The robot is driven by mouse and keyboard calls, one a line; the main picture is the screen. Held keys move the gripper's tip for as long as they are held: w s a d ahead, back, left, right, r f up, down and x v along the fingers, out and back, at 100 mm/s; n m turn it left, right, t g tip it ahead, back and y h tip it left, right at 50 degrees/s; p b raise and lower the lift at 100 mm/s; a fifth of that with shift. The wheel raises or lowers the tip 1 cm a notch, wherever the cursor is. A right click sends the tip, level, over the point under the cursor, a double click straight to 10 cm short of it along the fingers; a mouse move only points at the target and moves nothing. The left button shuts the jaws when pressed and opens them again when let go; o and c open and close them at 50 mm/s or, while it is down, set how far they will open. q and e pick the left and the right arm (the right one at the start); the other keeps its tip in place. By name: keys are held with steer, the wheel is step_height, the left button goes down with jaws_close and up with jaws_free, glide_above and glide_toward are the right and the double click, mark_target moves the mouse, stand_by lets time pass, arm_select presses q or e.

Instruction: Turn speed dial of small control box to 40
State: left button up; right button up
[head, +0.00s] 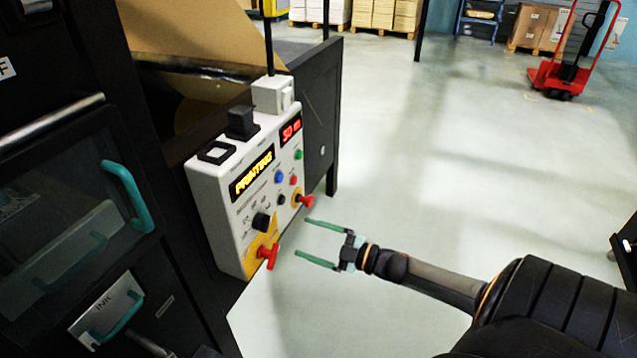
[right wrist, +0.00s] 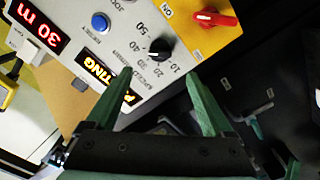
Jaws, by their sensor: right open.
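The small control box (head: 225,195) is light grey, with a lit PRINTING display and a red "30 m" display. Its speed dial (head: 261,221) is a black round knob low on the front. In the right wrist view the dial (right wrist: 160,48) has numbers from 10 to 50 around it; a small pale mark shows on its edge, but its exact setting is hard to read. My right gripper (head: 302,237) is open and empty, with its green fingers toward the box. In the right wrist view the fingertips (right wrist: 161,76) lie to either side below the dial, apart from it. My left gripper is not in view.
A red switch (head: 269,255) on a yellow plate sits just below the dial. A red knob (head: 306,200) sticks out near the right edge, by several buttons. A dark machine with teal handles (head: 128,195) stands left.

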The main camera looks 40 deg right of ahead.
steer(key=shift+v, duration=0.95)
